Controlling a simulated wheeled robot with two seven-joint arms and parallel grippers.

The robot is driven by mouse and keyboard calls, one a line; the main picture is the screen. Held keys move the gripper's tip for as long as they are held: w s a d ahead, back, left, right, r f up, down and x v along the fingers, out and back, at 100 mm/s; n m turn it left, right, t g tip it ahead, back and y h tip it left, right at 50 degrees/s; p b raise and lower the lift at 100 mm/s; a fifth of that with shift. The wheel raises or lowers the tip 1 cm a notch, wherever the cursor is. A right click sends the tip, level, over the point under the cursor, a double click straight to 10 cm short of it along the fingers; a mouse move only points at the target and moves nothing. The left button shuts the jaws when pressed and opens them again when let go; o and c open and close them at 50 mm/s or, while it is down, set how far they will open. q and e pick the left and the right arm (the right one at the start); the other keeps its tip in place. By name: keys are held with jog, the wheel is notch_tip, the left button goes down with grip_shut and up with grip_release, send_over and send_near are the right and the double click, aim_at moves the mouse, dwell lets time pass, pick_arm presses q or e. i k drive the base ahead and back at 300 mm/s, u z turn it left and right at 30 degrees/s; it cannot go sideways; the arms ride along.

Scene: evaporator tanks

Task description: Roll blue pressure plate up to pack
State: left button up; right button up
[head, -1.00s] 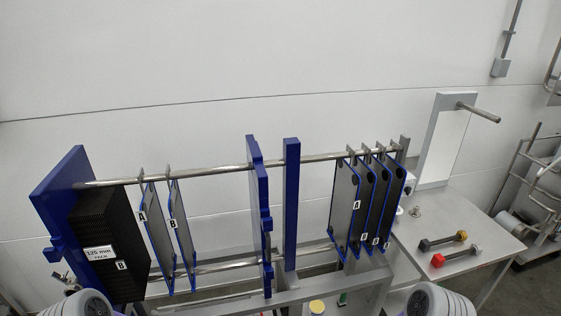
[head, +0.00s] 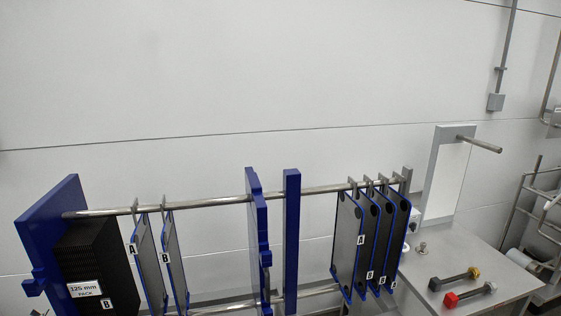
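The blue pressure plate (head: 256,235) hangs upright on the upper steel rail, near the middle of the frame. The dark plate pack (head: 98,255) with a "125 mm PACK" label stands at the left against a blue end plate (head: 48,240). Two loose plates hang between pack and pressure plate: plate A (head: 145,255) and plate B (head: 174,260). A wide open gap lies between plate B and the pressure plate. Neither of my grippers is in view.
A blue post (head: 291,240) stands just right of the pressure plate. Several more lettered plates (head: 346,240) hang at the rail's right end. A bench (head: 470,255) at the right holds two bolts, one with a yellow end (head: 473,272), one with a red end (head: 451,299).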

aim_at(261, 256)
jog(key=z, duration=0.35)
jog(key=k, duration=0.5)
jog(key=z, duration=0.6)
jog(key=i, duration=0.9)
jog(key=u, duration=0.85)
